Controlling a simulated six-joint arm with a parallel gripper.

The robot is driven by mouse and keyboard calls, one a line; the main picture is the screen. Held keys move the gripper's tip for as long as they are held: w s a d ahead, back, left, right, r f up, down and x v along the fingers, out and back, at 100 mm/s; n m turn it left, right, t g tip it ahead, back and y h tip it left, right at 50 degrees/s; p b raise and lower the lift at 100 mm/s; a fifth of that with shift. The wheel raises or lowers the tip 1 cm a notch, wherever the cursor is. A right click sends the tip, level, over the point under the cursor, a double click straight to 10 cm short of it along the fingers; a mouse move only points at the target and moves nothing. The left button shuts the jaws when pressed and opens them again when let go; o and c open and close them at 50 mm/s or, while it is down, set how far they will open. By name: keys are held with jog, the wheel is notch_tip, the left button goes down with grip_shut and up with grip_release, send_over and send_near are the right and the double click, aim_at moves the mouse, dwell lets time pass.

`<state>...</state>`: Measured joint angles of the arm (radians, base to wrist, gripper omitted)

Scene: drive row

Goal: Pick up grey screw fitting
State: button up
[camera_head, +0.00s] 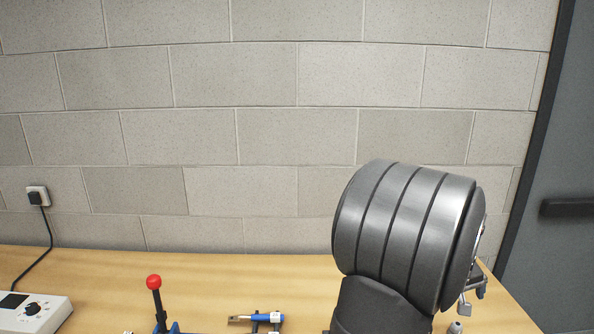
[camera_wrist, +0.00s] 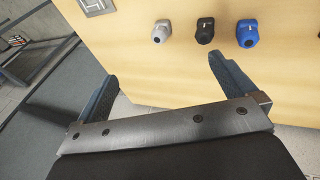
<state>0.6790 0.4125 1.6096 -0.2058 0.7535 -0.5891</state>
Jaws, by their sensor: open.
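The grey screw fitting (camera_wrist: 161,33) lies on the wooden bench top, at the top middle of the wrist view, at the left of a short row. My gripper (camera_wrist: 164,68) is open and empty, its two blue-grey fingers spread wide. The fitting shows in the gap between the fingertips, beyond them and apart from them. In the head view, my arm covers much of the right side, and a small grey piece at the bottom edge may be the same fitting; I cannot tell.
A black fitting (camera_wrist: 205,31) and a blue fitting (camera_wrist: 248,34) sit right of the grey one. A grey plate (camera_wrist: 97,6) is at the bench corner. In the head view stand a red-knobbed lever (camera_head: 154,283), a blue clamp-like tool (camera_head: 262,318) and a white control box (camera_head: 35,312).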

jog(key=shift+s+a+r, duration=0.1)
jog(key=shift+r, duration=0.1)
jog(key=c, duration=0.8)
jog(key=m, duration=1)
send_near(457, 325)
jog(key=shift+t+y, duration=0.3)
jog(key=shift+y, duration=0.1)
jog(key=x, duration=0.6)
jog(key=shift+s, duration=0.2)
jog(key=shift+d+x, duration=0.15)
jog(key=shift+x, duration=1.25)
jog(key=shift+d+x, duration=0.15)
jog(key=shift+x, duration=1.2)
